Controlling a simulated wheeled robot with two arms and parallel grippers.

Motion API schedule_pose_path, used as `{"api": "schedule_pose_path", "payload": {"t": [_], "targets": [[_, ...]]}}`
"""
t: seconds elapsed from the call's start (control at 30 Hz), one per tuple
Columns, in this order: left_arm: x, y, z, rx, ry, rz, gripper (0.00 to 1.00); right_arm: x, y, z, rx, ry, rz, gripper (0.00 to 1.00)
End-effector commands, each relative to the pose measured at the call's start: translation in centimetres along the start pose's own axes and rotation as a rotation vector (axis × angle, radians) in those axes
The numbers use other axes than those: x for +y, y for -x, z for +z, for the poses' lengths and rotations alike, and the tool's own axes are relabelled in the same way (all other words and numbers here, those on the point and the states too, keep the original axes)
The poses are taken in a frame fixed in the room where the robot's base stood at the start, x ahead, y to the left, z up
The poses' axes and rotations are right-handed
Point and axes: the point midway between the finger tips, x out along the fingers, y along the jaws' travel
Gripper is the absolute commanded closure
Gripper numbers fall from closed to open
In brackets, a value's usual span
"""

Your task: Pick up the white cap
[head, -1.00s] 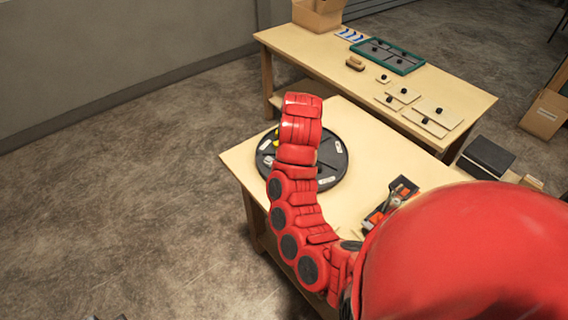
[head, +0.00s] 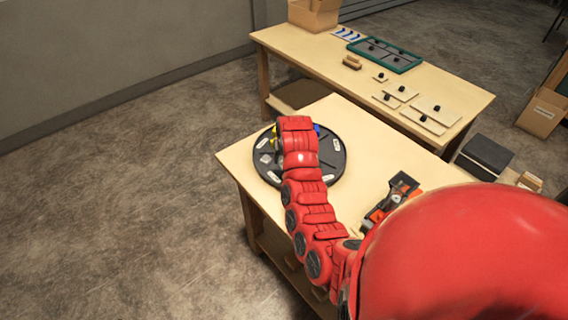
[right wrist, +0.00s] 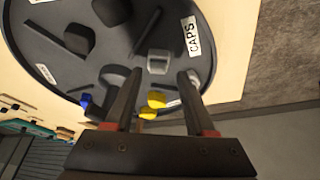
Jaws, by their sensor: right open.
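A pale, whitish-grey cap (right wrist: 158,62) sits on the round black tray (right wrist: 85,75), near its "CAPS" label. In the right wrist view my right gripper (right wrist: 160,73) is open, with its fingertips on either side of the near end of this cap; I cannot tell whether they touch it. Nothing is held. My left gripper is in neither view.
Two yellow pieces (right wrist: 156,99) lie close together between my fingers, and a blue piece (right wrist: 86,100) is left of them. Black blocks stand on the tray. An orange and black tool (head: 392,197) lies right on the near table. The far table (head: 420,85) holds a green-framed panel (head: 385,55).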

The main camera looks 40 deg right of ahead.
Motion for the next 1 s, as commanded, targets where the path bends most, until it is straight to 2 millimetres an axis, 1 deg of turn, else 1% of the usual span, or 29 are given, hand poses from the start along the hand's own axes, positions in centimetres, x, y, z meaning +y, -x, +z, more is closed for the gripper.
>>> {"api": "schedule_pose_path", "payload": {"t": [0.03, 0.17, 0.23, 0.4, 0.73, 0.77, 0.8, 0.87, 1.0], "targets": [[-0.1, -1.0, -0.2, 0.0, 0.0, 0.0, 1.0, 0.2, -0.1, -0.1, -0.002, -0.001, 0.0, 0.45], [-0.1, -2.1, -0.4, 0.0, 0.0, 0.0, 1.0, 0.4, -1.5, -0.1, -0.002, -0.002, 0.001, 0.45], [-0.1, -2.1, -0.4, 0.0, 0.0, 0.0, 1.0, 0.3, -2.4, -0.1, -0.003, 0.002, 0.002, 0.45], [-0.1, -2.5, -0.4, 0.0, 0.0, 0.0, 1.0, 0.3, -3.6, 0.0, -0.001, 0.0, 0.002, 0.45], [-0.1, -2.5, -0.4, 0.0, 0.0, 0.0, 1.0, 0.3, -4.1, 0.0, 0.004, -0.001, 0.001, 0.45], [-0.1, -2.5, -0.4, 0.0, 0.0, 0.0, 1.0, 0.3, -4.1, 0.0, 0.004, -0.001, 0.001, 0.47], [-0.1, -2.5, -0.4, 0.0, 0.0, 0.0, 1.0, 0.3, -4.1, 0.0, 0.003, -0.001, 0.001, 0.54], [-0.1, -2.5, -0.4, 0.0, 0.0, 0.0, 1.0, 0.3, -4.1, 0.0, 0.003, -0.001, 0.001, 0.65], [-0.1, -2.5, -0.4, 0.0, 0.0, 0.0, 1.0, 0.3, -4.0, 0.0, 0.003, -0.001, 0.001, 0.9]]}}
